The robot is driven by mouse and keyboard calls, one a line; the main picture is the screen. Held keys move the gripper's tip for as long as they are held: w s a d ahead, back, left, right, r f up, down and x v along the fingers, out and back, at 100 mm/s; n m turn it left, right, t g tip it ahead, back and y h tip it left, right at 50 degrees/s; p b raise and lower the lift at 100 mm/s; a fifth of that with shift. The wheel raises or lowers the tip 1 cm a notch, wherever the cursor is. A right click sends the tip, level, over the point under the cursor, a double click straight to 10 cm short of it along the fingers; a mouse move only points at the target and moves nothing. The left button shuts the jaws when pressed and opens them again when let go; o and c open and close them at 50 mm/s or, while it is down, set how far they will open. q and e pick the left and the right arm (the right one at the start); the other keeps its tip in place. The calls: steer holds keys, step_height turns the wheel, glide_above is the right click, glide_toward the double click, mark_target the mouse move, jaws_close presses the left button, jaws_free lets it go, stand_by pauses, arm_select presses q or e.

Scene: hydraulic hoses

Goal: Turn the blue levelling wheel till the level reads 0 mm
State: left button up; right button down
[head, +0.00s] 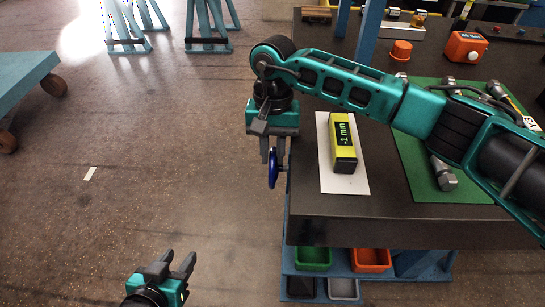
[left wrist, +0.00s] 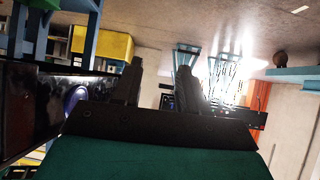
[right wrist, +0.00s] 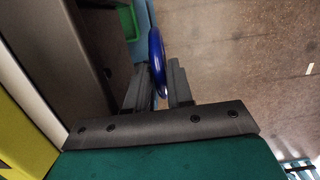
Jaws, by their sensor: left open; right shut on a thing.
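The blue levelling wheel (head: 272,168) sits at the left edge of the dark table (head: 380,215). My right gripper (head: 273,155) points down and is shut on the wheel. The right wrist view shows the blue wheel (right wrist: 157,60) between the two fingers. The yellow level (head: 342,142) lies on a white sheet (head: 323,178) on the table, and its display appears to read -1 mm. My left gripper (head: 172,268) is open and empty, low over the floor at the bottom of the head view.
A green mat (head: 415,170) with hose fittings lies right of the level, partly behind my right arm. An orange box (head: 466,46) and an orange cap (head: 401,49) stand farther back. Bins, green (head: 313,260) and orange (head: 371,261), sit below the table.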

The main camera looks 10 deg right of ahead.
steer(key=shift+w+g+b, duration=0.25)
steer(key=shift+g+b, duration=0.05)
steer(key=shift+g, duration=0.2)
steer(key=c, duration=1.4)
jaws_free()
steer(key=shift+o, duration=0.2)
steer(key=v, duration=1.3)
steer(key=shift+p, duration=0.35)
steer(key=shift+d+f, duration=0.1)
steer(key=shift+d, duration=0.05)
